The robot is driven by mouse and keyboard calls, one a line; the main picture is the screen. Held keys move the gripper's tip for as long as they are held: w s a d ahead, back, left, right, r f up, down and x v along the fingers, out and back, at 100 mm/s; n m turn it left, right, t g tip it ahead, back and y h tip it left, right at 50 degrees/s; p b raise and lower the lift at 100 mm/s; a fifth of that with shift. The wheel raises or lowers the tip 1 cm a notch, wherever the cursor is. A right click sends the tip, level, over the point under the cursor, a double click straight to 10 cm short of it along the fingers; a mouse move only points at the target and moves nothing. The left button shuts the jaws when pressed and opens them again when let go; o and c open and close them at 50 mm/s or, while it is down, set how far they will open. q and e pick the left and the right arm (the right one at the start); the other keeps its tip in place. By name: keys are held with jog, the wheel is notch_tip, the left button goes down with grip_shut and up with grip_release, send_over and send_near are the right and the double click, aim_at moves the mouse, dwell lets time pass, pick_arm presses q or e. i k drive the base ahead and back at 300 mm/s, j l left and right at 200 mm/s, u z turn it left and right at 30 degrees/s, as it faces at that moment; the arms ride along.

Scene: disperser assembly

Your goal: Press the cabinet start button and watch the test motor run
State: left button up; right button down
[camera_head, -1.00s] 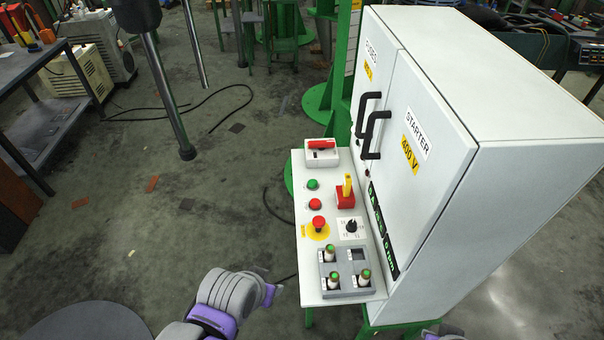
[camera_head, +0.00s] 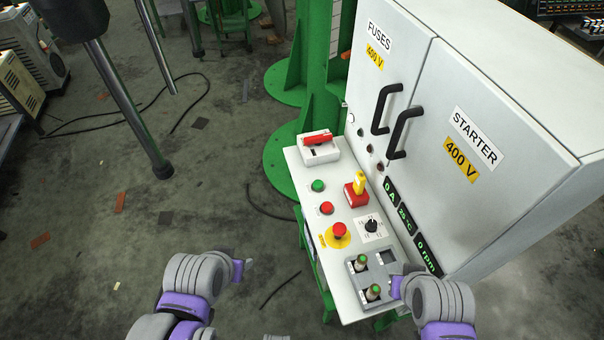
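The white cabinet (camera_head: 520,165) stands at the right with its FUSES and STARTER doors closed. The green button (camera_head: 318,186) sits on its white front panel (camera_head: 297,165), above a red button (camera_head: 326,208). A red emergency stop (camera_head: 340,231) on a yellow disc is below them. The displays (camera_head: 404,220) read 0 A, 25 °C and 0 rpm. My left gripper (camera_head: 243,266) is left of the panel, apart from the buttons. My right gripper (camera_head: 398,280) is over the right side of the grey fuse tray (camera_head: 354,281). Their fingers are too small to read. I cannot identify the test motor.
Green-tipped fuses (camera_head: 374,293) stand in the tray. Cables (camera_head: 165,95) lie on the floor; the space left of the panel is open.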

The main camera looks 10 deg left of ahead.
aim_at(318, 184)
jog(key=i+j, duration=0.15)
jog(key=j, duration=0.2)
jog(key=i+j, duration=0.15)
jog(key=j, duration=0.25)
jog(key=i+j, duration=0.1)
jog(key=j, duration=0.25)
jog(key=i+j, duration=0.15)
jog(key=j, duration=0.2)
